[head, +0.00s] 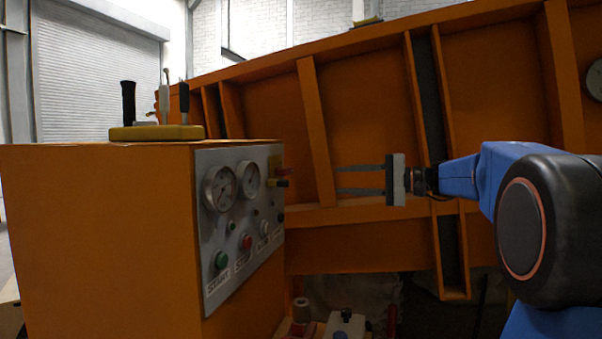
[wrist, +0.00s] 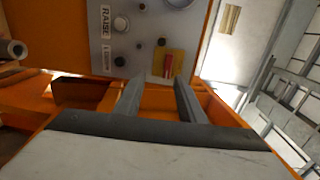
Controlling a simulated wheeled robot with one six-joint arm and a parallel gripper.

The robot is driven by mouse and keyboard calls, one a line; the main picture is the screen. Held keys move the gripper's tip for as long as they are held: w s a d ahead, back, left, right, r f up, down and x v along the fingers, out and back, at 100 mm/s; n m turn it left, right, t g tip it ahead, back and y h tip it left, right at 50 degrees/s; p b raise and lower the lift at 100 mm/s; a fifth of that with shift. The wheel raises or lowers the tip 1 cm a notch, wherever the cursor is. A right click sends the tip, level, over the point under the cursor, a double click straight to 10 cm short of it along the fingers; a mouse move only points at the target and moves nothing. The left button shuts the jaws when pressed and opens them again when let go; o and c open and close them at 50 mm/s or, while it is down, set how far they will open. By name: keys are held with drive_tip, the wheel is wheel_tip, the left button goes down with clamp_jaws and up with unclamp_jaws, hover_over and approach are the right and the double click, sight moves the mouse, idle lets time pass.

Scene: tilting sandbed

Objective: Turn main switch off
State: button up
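The control panel (head: 232,245) is a grey plate on the side of an orange cabinet, with gauges, buttons and labels. At its far end a red handle (head: 283,170) sticks out, likely the main switch. In the wrist view the red handle (wrist: 168,66) stands on a yellow plate (wrist: 176,58), just beyond the fingertips. Its exact setting cannot be told. My gripper (head: 338,180) is open and empty, its fingers pointing left toward the panel's far end. In the wrist view its two fingers (wrist: 157,80) are apart, with nothing between them.
A green button (head: 221,260) and a red button (head: 246,241) sit low on the panel. Levers (head: 128,103) stand on top of the cabinet (head: 100,230). The large orange ribbed frame (head: 360,110) rises behind my gripper. Air separates my fingers from the panel.

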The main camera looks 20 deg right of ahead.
sight(290, 171)
drive_tip(key=shift+t, duration=0.3)
drive_tip(key=x, duration=0.5)
drive_tip(key=w+r+x, duration=0.1)
drive_tip(key=x, duration=0.4)
drive_tip(key=d+r+x, duration=0.1)
drive_tip(key=x, duration=0.5)
drive_tip(key=shift+w, duration=0.3)
drive_tip(key=shift+c, duration=0.2)
clamp_jaws()
